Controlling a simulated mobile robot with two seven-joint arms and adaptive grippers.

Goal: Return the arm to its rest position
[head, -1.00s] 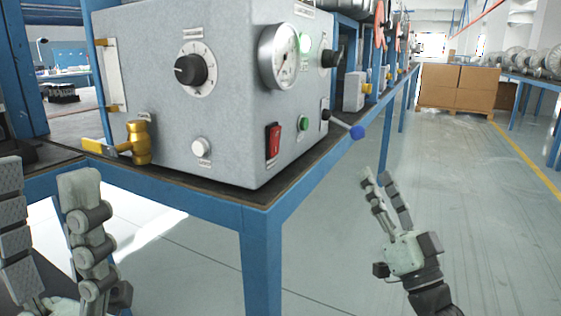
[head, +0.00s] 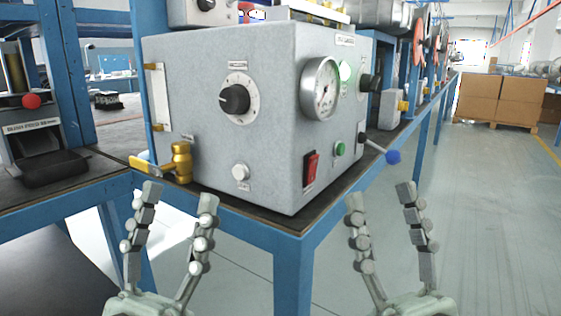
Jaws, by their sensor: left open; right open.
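My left gripper (head: 178,208) is open and empty at the lower left, in front of the bench's front edge. My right gripper (head: 381,196) is open and empty at the lower middle right, in front of the bench corner and over the floor. Both point upward in the head view, with their fingers spread. The grey control box (head: 270,100) stands on the bench behind them.
The blue-framed bench (head: 262,235) has a dark top and runs back to the right. A device with a red ball knob (head: 32,101) stands at the left. Cardboard boxes (head: 497,98) sit far back right. The floor at right (head: 480,220) is clear.

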